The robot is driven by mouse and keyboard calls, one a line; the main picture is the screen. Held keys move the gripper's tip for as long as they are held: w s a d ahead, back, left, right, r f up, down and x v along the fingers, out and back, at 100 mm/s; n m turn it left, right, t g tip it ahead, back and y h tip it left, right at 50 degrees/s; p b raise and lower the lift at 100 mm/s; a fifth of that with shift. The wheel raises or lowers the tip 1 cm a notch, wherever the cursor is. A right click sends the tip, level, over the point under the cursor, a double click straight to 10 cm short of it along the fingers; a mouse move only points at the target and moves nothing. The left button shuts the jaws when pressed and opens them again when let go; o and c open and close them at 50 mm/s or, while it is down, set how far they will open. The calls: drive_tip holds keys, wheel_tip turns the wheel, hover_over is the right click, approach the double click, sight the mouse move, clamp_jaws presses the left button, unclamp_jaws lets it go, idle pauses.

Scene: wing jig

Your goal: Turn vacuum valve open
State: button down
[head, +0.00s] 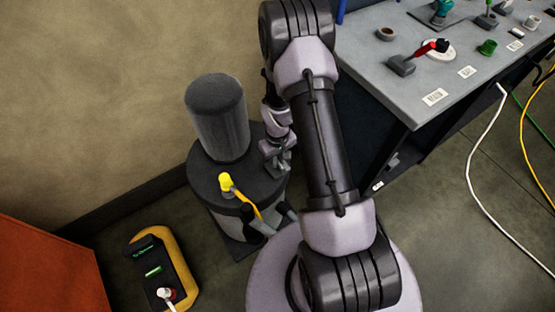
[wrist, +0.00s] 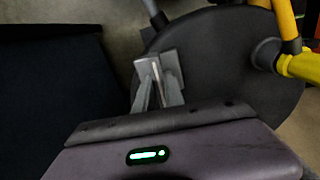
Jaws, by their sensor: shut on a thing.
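The vacuum unit is a dark round tank (head: 207,190) with a grey ribbed cylinder (head: 218,120) standing on its top. My gripper (head: 280,162) is low over the right side of the tank top. In the wrist view my gripper (wrist: 158,72) has its two grey fingers close together on a thin pale grey piece (wrist: 156,70), mostly hidden between them. I cannot tell for sure that this piece is the valve's handle. A yellow fitting (head: 226,182) with a yellow hose sits on the tank's front, apart from my gripper; it also shows in the wrist view (wrist: 300,67).
A grey workbench (head: 400,85) with several tools and cups stands right of the arm. A yellow and black case (head: 180,262) lies on the floor at lower left, near an orange panel (head: 45,270). White, yellow and green cables cross the floor at right.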

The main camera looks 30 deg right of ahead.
drive_tip(key=shift+n, duration=0.3)
idle(0.4)
drive_tip(key=c, duration=1.4)
unclamp_jaws()
drive_tip(key=shift+c, duration=0.2)
wheel_tip(320, 180, up, 18)
drive_tip(key=p, duration=0.6)
drive_tip(key=shift+f, duration=0.25)
